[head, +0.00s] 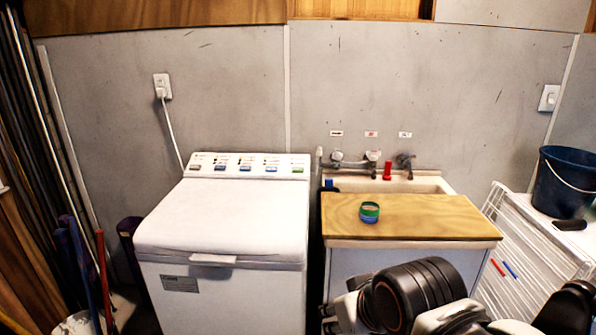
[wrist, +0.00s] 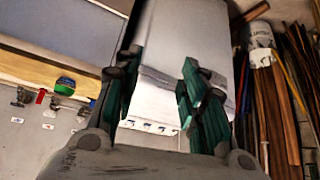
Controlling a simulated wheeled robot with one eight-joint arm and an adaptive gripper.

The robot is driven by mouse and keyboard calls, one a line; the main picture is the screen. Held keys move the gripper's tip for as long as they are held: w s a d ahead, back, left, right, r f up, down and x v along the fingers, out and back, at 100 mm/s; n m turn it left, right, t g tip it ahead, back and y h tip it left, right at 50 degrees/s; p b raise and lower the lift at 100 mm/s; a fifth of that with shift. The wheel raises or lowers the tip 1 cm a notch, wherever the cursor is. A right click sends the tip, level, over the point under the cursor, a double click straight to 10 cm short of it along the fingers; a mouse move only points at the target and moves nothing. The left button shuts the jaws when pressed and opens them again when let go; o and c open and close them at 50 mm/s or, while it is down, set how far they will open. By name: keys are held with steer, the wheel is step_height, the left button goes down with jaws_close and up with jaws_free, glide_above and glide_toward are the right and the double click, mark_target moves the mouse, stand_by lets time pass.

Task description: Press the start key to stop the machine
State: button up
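The white top-loading washing machine (head: 225,225) stands at the left of the sink with its lid shut. Its rear control panel (head: 248,161) has a row of several keys: grey, blue ones, and a green key (head: 297,170) at the right end. Labels are too small to read, so I cannot tell which is the start key. In the wrist view, which is upside down, the panel (wrist: 155,127) shows between my fingers, partly hidden. My gripper (wrist: 158,75) is open and empty, with green finger pads, apart from the panel. In the head view my arm is at lower right.
A wooden board (head: 420,215) covers part of the sink, with a green-and-blue round container (head: 369,211) on it. Taps (head: 372,158) and a red bottle (head: 387,171) are behind. A dark bucket (head: 565,182) stands right. Poles (head: 104,275) lean at left.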

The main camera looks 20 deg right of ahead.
jaws_close()
stand_by(1.1)
